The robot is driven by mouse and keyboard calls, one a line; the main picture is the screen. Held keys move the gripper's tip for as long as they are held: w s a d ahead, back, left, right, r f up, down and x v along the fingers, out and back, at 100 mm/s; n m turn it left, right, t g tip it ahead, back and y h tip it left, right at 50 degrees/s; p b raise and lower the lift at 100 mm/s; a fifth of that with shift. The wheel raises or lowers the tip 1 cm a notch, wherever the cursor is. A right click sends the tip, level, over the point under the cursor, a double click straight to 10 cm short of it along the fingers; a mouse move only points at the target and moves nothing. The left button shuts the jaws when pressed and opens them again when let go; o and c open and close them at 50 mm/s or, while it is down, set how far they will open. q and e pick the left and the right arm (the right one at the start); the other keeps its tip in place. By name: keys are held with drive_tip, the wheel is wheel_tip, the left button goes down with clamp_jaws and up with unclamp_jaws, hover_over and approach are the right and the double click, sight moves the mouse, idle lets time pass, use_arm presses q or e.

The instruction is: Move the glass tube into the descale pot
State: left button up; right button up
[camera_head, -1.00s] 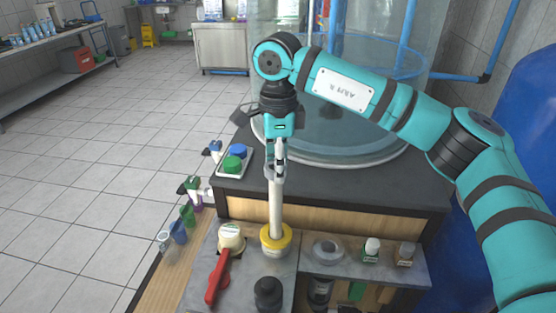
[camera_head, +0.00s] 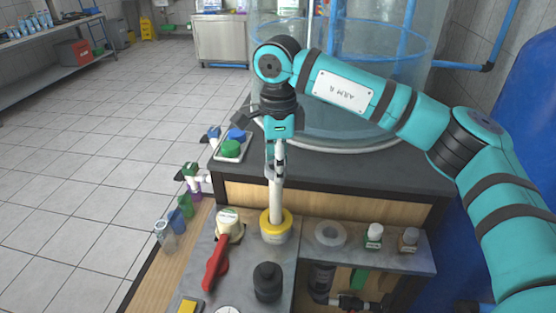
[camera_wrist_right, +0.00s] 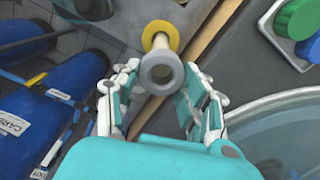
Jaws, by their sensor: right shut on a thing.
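My right gripper (camera_head: 276,155) points down and is shut on the pale glass tube (camera_head: 276,200), which hangs upright below it. The tube's lower end is hidden inside the yellow ring (camera_head: 288,221) of a pale pot (camera_head: 273,240) on the grey bench top; I cannot tell how deep it goes, and no label is readable. In the right wrist view the tube's open end (camera_wrist_right: 162,72) lies between the fingers (camera_wrist_right: 163,95), with the yellow ring (camera_wrist_right: 154,28) beyond it. My left gripper is not in view.
A black knob (camera_head: 268,282) is in front, and a pale ring (camera_head: 330,234) and two small bottles (camera_head: 374,234) are to the right. A dark counter (camera_head: 330,172) with a clear tank lies behind.

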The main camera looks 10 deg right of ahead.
sight(278, 210)
drive_tip(key=shift+f+b, duration=1)
drive_tip(key=shift+f, duration=0.8)
drive_tip(key=shift+f+b, duration=2.8)
drive_tip(key=shift+f, duration=1.05)
drive_tip(key=shift+f, duration=0.1)
drive_tip(key=shift+f+b, duration=1.05)
drive_tip(key=shift+f, duration=0.25)
drive_tip(key=o, duration=1.3)
drive_tip(key=shift+o, duration=0.2)
drive_tip(key=shift+r, duration=0.1)
